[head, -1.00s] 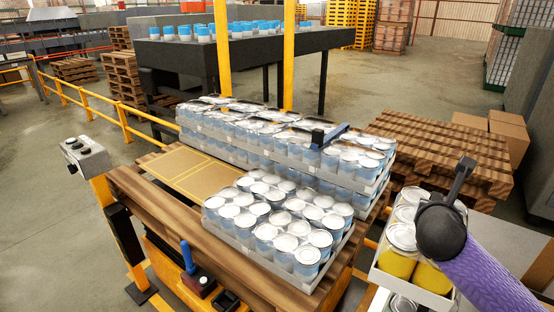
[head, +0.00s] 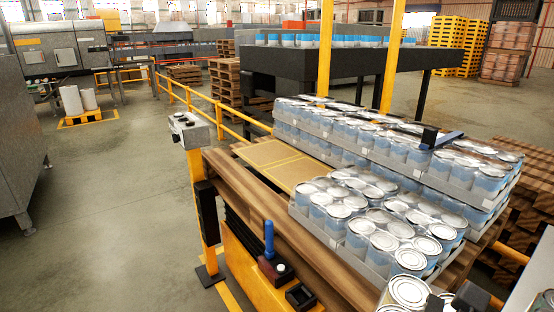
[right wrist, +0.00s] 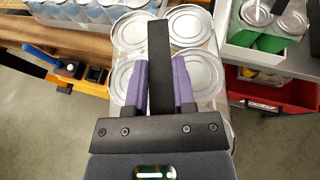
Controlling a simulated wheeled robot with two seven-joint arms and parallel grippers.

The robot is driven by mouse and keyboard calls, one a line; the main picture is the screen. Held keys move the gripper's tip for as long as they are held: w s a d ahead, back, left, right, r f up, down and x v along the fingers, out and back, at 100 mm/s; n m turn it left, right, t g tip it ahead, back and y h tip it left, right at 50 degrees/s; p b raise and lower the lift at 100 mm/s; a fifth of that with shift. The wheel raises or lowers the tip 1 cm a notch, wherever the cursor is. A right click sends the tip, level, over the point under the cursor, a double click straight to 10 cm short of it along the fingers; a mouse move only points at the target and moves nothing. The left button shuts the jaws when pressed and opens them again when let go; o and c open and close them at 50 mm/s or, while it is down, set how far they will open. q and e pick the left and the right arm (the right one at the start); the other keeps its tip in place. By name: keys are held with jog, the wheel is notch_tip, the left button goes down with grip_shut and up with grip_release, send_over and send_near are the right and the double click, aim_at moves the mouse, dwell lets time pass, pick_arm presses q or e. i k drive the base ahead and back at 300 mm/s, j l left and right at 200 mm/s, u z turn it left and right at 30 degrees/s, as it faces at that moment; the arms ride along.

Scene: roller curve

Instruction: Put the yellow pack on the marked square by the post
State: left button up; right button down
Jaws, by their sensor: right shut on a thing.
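The yellow pack, silver-lidded cans in a tray, is partly in view at the bottom right of the head view (head: 408,292). Its lids fill the middle of the right wrist view (right wrist: 188,58); its yellow sides are hidden there. My right gripper (right wrist: 160,68) is shut on a dark upright bar over the pack. In the head view, only a dark part of that gripper shows at the bottom edge. A yellow post (head: 197,190) with a grey control box stands at centre left. Yellow floor marking (head: 232,300) shows by its foot, cut off by the frame. My left gripper is out of view.
Shrink-wrapped blue can packs (head: 375,130) stand on the pallet beside a bare tan sheet (head: 285,160) with yellow lines. A yellow rail (head: 200,105) runs behind the post. The grey floor (head: 120,210) left of the post is clear. Red bins (right wrist: 268,100) show in the wrist view.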

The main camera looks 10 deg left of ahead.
aim_at(263, 154)
jog(key=i+j+u, duration=0.1)
jog(key=u, duration=0.25)
jog(key=i+j+u, duration=0.15)
jog(key=u, duration=0.25)
jog(key=i+u, duration=0.15)
jog(key=u, duration=0.2)
jog(key=i+u, duration=0.15)
jog(key=i, duration=1.2)
jog(key=i+z, duration=0.35)
jog(key=i+j+z, duration=0.1)
jog(key=z, duration=0.25)
jog(key=i+j+z, duration=0.3)
jog(key=i+l+z, duration=0.3)
jog(key=i+l+u, duration=0.1)
jog(key=u, duration=0.2)
jog(key=l+u, duration=0.15)
jog(key=u, duration=0.2)
jog(key=i, duration=0.05)
